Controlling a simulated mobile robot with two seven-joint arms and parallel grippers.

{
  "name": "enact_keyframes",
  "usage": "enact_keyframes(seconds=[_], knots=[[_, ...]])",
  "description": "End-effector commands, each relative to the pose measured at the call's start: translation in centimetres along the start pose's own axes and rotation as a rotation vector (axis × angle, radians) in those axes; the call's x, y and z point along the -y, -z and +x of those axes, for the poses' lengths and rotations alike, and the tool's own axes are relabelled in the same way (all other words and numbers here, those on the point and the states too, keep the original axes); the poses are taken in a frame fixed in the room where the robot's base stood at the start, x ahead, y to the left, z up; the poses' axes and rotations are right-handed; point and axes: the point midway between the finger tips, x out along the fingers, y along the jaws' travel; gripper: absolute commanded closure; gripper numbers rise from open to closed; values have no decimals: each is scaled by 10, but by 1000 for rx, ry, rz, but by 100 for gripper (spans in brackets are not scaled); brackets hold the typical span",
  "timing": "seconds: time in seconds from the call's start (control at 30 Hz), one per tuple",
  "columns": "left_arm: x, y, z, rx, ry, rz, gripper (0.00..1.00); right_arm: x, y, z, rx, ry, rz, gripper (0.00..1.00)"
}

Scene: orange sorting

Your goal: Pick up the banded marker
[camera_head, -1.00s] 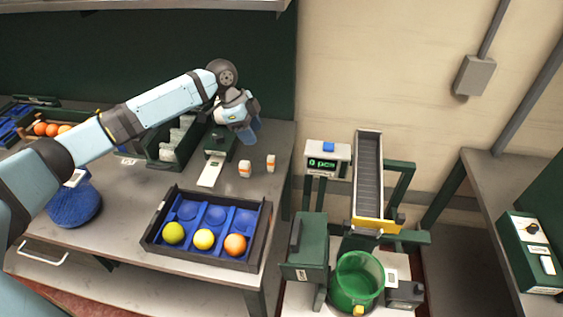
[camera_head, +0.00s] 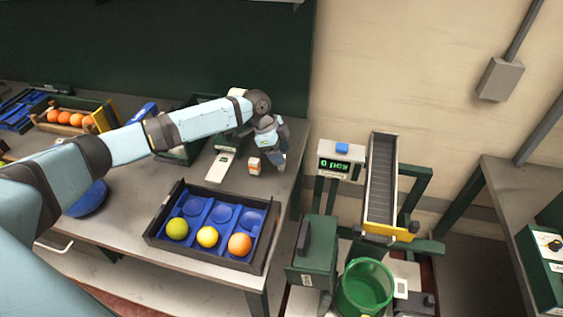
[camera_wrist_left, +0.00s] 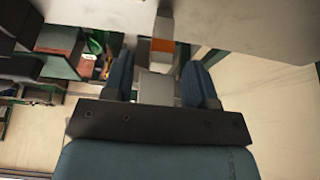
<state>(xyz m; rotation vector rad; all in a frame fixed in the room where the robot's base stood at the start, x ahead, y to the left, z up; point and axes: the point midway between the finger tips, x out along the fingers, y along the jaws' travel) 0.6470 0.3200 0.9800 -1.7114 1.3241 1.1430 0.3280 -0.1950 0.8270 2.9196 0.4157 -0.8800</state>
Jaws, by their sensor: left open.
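A small white block with an orange band, a banded marker (camera_head: 254,165), stands on the workbench in the head view, just left of my left gripper (camera_head: 273,163). That gripper is low over the bench, fingers pointing down and open. A second similar marker, seen earlier, is hidden behind the gripper in the head view. In the left wrist view, a white marker with an orange band (camera_wrist_left: 162,45) shows beyond and between the fingertips of the open left gripper (camera_wrist_left: 161,70). I cannot tell which of the two it is. My right gripper is not in view.
A blue tray in a dark frame (camera_head: 265,240) holds three fruits nearby. A counter display (camera_head: 341,160), conveyor (camera_head: 381,185) and green bucket (camera_head: 365,288) are to the right, past the bench edge.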

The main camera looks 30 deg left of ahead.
Motion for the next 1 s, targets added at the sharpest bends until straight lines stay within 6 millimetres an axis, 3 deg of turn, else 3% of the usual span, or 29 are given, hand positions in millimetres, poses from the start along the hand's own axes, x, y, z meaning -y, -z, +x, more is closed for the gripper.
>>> enact_keyframes(seconds=[0.2, 0.5, 0.73, 1.0], knots=[[-1, 0, 30, 0, -1, -1, 48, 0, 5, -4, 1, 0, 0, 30], [-1, -1, 35, 0, 0, -1, 48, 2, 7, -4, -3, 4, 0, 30], [-1, -1, 34, 0, 0, -1, 100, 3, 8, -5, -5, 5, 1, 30], [-1, -1, 34, 0, 0, -1, 100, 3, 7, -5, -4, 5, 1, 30]])
